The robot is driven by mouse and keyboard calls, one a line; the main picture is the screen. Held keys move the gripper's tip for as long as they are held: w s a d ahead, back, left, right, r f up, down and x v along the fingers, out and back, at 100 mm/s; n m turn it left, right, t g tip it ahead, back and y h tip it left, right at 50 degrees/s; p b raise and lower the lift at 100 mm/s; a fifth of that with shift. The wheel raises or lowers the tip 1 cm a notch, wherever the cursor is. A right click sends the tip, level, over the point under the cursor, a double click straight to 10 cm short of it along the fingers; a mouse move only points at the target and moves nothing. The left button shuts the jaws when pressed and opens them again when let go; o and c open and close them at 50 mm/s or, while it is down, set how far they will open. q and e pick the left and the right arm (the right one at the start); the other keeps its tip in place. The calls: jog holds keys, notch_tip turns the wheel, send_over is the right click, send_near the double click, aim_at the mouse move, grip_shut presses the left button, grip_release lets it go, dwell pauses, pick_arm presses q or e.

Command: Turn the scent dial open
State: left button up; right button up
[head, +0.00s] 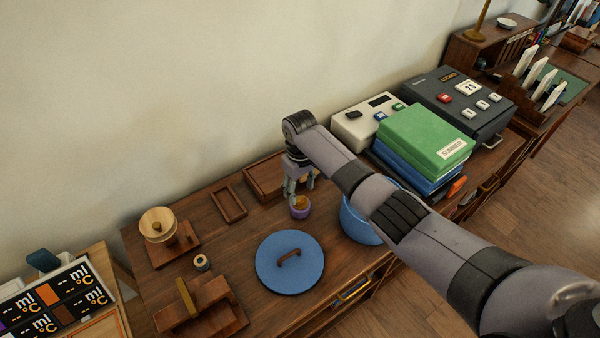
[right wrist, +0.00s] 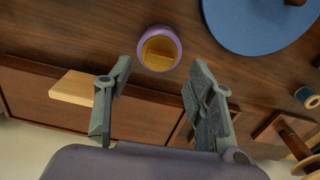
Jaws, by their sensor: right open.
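A small round purple thing with an amber top (head: 300,207) stands on the wooden desk; it may be the scent dial, but I cannot tell for sure. In the right wrist view it is a purple ring around an amber disc (right wrist: 159,48). My right gripper (head: 299,187) points down just behind it. The right wrist view shows the gripper (right wrist: 162,72) open and empty, its fingertips apart on either side, just short of the purple thing. No dial marks are readable. My left gripper is out of view.
A blue round lid (head: 290,262) lies in front, and a blue pot (head: 358,222) stands to the right, partly behind my arm. Wooden trays (head: 229,204) lie by the wall. A green binder (head: 428,138) tops a stack at right. A pale wood block (right wrist: 73,88) lies near one finger.

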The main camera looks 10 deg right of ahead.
aim_at(300, 198)
notch_tip(300, 198, up, 8)
jog(key=shift+c, duration=0.5)
